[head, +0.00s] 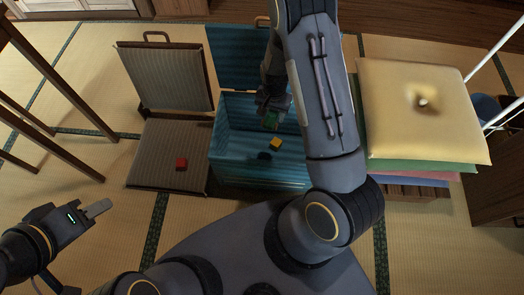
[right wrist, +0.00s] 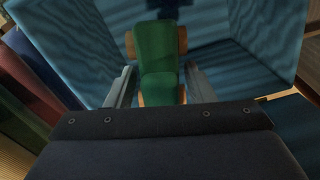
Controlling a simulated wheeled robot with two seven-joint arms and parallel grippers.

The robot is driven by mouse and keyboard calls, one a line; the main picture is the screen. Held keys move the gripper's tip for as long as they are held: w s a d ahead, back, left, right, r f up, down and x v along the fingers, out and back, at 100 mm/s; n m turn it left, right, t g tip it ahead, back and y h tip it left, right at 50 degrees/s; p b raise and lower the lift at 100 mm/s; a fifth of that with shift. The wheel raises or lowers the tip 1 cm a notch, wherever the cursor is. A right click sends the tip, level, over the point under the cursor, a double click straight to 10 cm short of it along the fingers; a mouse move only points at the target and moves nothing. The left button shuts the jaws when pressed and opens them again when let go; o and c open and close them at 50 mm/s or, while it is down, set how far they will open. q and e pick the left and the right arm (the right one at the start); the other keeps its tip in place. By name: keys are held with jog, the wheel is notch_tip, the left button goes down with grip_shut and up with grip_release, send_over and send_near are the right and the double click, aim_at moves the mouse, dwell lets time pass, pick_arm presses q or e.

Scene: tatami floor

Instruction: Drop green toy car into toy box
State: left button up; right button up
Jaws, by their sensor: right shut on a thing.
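The green toy car (right wrist: 158,60), with orange-brown wheels, is between the fingers of my right gripper (right wrist: 155,88) in the right wrist view. In the head view the green car (head: 271,119) shows as a small green patch below my right gripper (head: 270,106), partly hidden by it. The blue toy box (head: 233,166) stands open with its lid raised behind it. My right gripper holds the car over the box opening. A yellow toy (head: 275,143) and a dark toy (head: 264,156) show inside the box. My left gripper (head: 98,209) is empty at the lower left, its finger gap unclear.
A legless chair (head: 150,148) stands left of the box, with a red block (head: 181,164) on its seat. A stack of cushions (head: 395,105), yellow on top, is to the right. Wooden legs stand at the far left. Tatami is clear near my left gripper.

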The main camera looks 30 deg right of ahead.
jog(key=shift+f+b, duration=0.3)
jog(key=shift+f, duration=0.5)
pick_arm(q)
jog(key=shift+f, duration=0.6)
pick_arm(e)
jog(key=o, duration=1.1)
jog(key=shift+c, duration=0.2)
jog(key=shift+r, duration=0.2)
notch_tip(320, 180, up, 6)
jog(key=p, duration=0.2)
jog(key=shift+r+p, duration=0.2)
jog(key=shift+p, duration=0.1)
pick_arm(q)
jog(key=shift+r, duration=1.4)
pick_arm(e)
jog(key=shift+r, duration=0.55)
